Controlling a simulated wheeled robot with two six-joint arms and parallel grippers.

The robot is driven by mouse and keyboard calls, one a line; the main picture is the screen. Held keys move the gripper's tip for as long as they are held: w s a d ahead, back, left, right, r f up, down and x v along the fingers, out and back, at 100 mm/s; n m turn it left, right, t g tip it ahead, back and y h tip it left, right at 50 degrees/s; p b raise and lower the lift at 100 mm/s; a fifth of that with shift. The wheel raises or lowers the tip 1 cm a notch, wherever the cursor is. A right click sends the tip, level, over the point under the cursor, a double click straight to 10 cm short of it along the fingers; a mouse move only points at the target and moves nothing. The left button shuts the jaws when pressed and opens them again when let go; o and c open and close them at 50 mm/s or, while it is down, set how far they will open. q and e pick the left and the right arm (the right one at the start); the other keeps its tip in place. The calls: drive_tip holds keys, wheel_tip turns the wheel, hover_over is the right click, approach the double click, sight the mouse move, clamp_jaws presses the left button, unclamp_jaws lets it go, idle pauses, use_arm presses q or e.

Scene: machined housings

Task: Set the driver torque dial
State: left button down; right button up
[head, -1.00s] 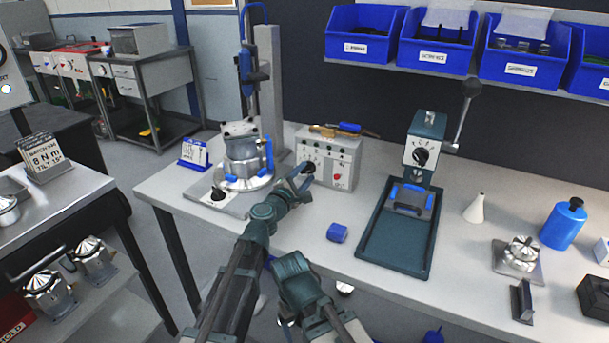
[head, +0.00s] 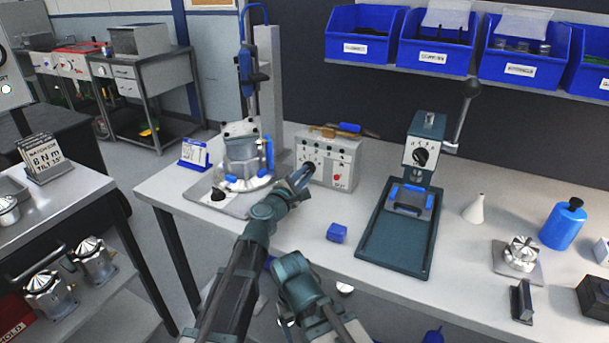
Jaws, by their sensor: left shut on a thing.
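A grey control box (head: 334,160) with several knobs, a red button and small markings stands on the bench. My left gripper (head: 306,172) reaches its front at the lower left and is shut on the black dial (head: 309,169) there. The dial is partly hidden by the fingers, and its setting is too small to read. A sign (head: 47,158) on the left table reads 8 N m and a tilt of 15 degrees. My right arm shows low in the middle, but its gripper cannot be made out.
A clamped housing (head: 241,158) stands under the hanging driver (head: 246,66) left of the box. A blue block (head: 337,233) lies in front. A green press (head: 410,190) stands to the right, beside a white cone (head: 475,208) and blue bottle (head: 564,224).

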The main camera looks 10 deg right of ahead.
use_arm(q)
drive_tip(key=n, duration=0.7)
drive_tip(key=shift+a+r, duration=0.15)
drive_tip(key=shift+a, duration=0.05)
drive_tip(key=n, duration=0.6)
drive_tip(key=shift+w+a+n, duration=0.15)
drive_tip(key=shift+n, duration=0.15)
drive_tip(key=n, duration=0.4)
drive_tip(key=shift+w+a, duration=0.1)
drive_tip(key=shift+a+f+n, duration=0.1)
drive_tip(key=shift+f+n, duration=0.1)
drive_tip(key=shift+n, duration=2.2)
drive_tip(key=c, duration=0.9)
unclamp_jaws()
drive_tip(key=shift+o, duration=0.2)
